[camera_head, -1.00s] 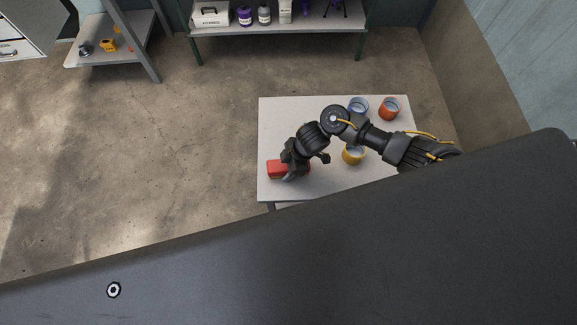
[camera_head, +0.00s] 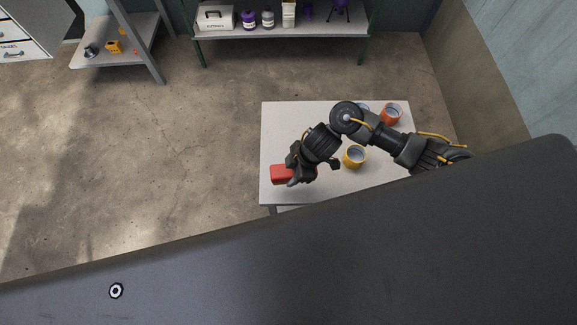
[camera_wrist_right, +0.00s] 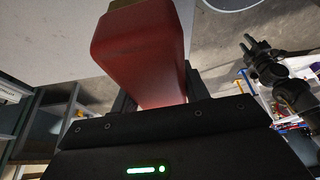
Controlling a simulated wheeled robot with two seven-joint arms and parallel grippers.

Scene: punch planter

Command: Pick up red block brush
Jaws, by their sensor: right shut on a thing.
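The red block brush (camera_head: 281,174) is at the left front part of the light table (camera_head: 280,125), held in my right gripper (camera_head: 299,173). In the right wrist view the red block (camera_wrist_right: 145,55) fills the upper middle, between the dark fingers, with a tan part at its top edge. I cannot tell whether it is clear of the tabletop. My left gripper is not in the head view. A dark gripper, likely my left one (camera_wrist_right: 256,48), shows small at the right of the wrist view; its jaw opening is unclear.
A yellow cup (camera_head: 355,157) stands close to my right arm. A red-orange cup (camera_head: 391,114) stands at the back right, and a blue cup (camera_head: 364,107) is mostly hidden behind the arm. A shelf (camera_head: 285,30) with bottles and boxes is at the back.

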